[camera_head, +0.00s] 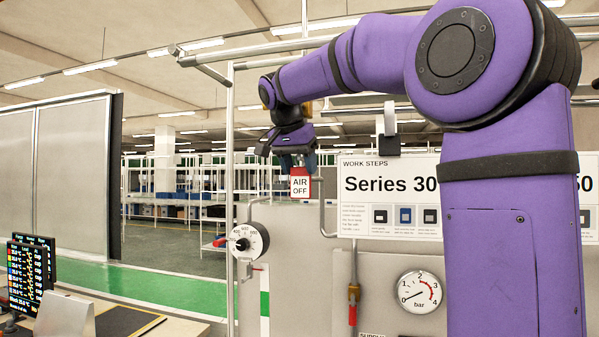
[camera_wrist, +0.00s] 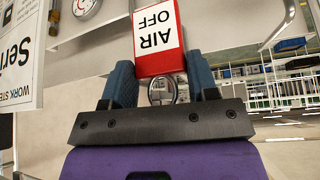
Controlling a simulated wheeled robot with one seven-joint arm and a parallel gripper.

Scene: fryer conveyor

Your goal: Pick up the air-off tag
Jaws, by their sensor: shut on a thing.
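The air-off tag is a small red and white plate lettered "AIR OFF". In the head view the tag (camera_head: 300,186) hangs just below my gripper (camera_head: 296,164), left of the work steps board. In the wrist view the tag (camera_wrist: 157,34) appears upside down, with its red end between the two blue fingers of my gripper (camera_wrist: 162,82). The fingers are shut on the tag's red end. A metal ring (camera_wrist: 162,91) shows between the fingers. The head view does not show clearly whether the tag touches anything behind it.
A white dial knob (camera_head: 246,240) is below left of the tag. A pressure gauge (camera_head: 418,292) and a valve with a red handle (camera_head: 353,305) are on the grey panel. The work steps board (camera_head: 390,215) is close on the right. A bent metal pipe (camera_head: 323,205) runs beside the tag.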

